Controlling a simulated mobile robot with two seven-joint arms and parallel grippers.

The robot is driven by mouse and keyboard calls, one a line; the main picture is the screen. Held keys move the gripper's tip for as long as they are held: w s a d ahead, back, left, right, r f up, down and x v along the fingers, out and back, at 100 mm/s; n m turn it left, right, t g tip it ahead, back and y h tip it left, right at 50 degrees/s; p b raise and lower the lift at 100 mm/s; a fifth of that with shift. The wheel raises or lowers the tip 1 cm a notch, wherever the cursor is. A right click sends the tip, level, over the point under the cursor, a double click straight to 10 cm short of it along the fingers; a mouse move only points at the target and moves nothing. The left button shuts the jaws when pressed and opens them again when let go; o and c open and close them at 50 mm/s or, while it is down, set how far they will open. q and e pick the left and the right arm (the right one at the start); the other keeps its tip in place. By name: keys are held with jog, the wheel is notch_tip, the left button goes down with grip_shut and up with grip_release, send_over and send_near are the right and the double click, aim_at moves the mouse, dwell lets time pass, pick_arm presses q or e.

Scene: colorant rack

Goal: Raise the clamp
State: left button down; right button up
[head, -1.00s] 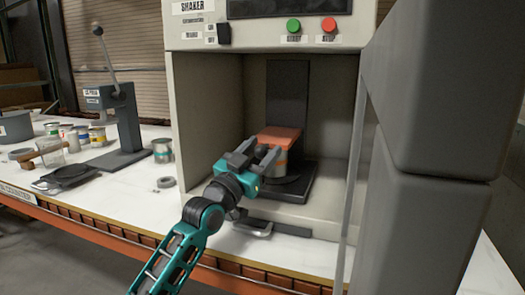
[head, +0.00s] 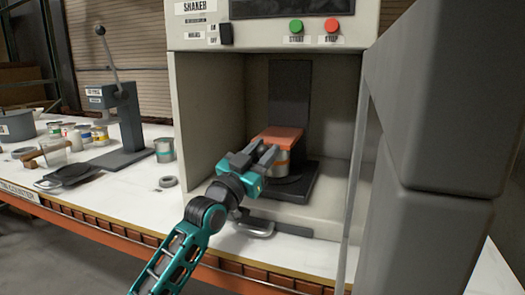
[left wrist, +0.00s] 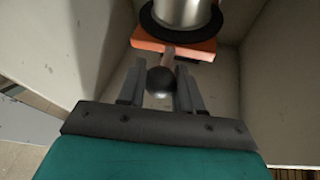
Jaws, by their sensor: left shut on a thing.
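The orange clamp (head: 280,136) sits over a metal paint can (head: 283,165) inside the shaker's chamber, in front of a dark upright back plate (head: 289,92). My left gripper (head: 262,157) reaches into the chamber from the front left at clamp height. In the left wrist view my left gripper (left wrist: 160,88) has its fingers on both sides of the clamp's dark round knob (left wrist: 160,82) and is shut on it. The clamp's orange plate (left wrist: 175,47) and the can (left wrist: 184,14) also show there. My right gripper is out of view.
The shaker's walls (head: 210,120) enclose the chamber on both sides. Green (head: 296,25) and red (head: 332,26) buttons are above it. A handle (head: 256,229) lies low in front. A lever press (head: 125,110) and several cans stand left on the white counter.

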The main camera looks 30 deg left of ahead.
pick_arm(q)
notch_tip(320, 180, up, 8)
jog(key=p, duration=0.6)
jog(key=shift+s+f, duration=0.1)
jog(key=shift+f, duration=0.05)
jog(key=shift+a+r, duration=0.1)
jog(key=shift+r, duration=0.25)
jog(key=c, duration=1.1)
grip_release()
jog(key=shift+f, duration=0.1)
jog(key=shift+o, duration=1.4)
jog(key=shift+f, duration=0.25)
